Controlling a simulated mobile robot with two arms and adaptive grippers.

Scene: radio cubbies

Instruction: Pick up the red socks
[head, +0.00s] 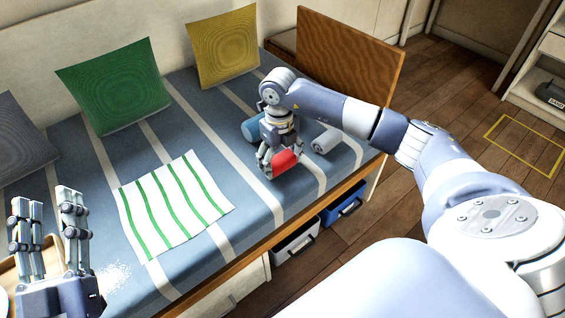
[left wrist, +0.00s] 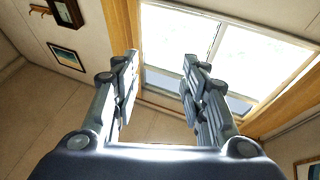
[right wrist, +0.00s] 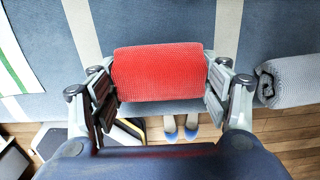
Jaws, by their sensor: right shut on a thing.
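The red socks (head: 284,160) are a rolled red bundle over the striped bed, near its front edge. My right gripper (head: 279,165) points down over them and is shut on them. In the right wrist view the red socks (right wrist: 162,73) lie between the two fingers of my right gripper (right wrist: 161,88), with a finger at each end. I cannot tell whether they still touch the bed. My left gripper (head: 50,205) is at the lower left with its fingers up, apart and empty. In the left wrist view its fingers (left wrist: 160,70) are spread before a window.
A blue roll (head: 252,128) and a grey roll (head: 326,141) lie beside my right gripper. A green-striped cloth (head: 172,205) lies left. Cushions line the back; a wooden board (head: 345,62) stands at the bed's far end. Bins (head: 343,204) sit under the bed.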

